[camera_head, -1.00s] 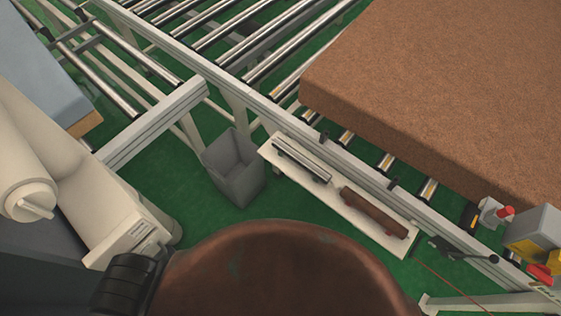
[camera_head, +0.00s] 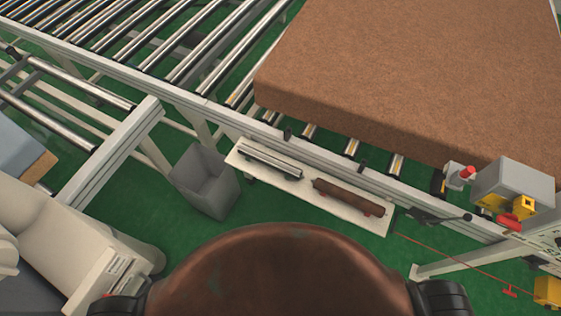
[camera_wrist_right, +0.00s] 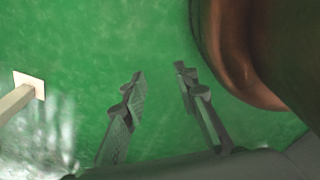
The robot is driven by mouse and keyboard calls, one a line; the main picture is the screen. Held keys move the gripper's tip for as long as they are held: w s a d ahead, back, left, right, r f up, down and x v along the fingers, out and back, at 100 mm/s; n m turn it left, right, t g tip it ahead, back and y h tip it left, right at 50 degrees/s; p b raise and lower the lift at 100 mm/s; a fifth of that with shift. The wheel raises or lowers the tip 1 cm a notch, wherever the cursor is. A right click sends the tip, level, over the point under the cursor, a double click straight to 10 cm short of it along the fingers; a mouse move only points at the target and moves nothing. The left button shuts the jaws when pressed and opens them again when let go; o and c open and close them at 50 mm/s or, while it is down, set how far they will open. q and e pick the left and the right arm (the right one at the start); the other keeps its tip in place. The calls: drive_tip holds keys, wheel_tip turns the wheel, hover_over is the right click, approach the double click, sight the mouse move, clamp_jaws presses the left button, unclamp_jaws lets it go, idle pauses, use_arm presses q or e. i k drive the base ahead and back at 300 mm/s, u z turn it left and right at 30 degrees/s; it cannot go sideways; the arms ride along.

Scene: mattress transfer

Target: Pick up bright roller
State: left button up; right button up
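The bright roller (camera_head: 269,159) is a shiny metal cylinder lying on the left part of a white shelf (camera_head: 340,206) beside the conveyor frame. A rusty brown roller (camera_head: 348,195) lies to its right on the same shelf. My right gripper (camera_wrist_right: 160,82) shows in the right wrist view with its two fingers apart and nothing between them, over green floor. Neither roller shows in that view. My left gripper is not in view.
A grey bin (camera_head: 204,183) stands left of the shelf. A large brown mattress (camera_head: 420,80) lies on the roller conveyor behind it. A grey control box (camera_head: 512,185) is at the right. Green floor lies between me and the shelf.

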sight(291, 171)
drive_tip(key=z, duration=0.45)
drive_tip(key=k, duration=1.15)
drive_tip(key=z, duration=0.7)
drive_tip(key=i, duration=0.45)
drive_tip(key=u, duration=0.3)
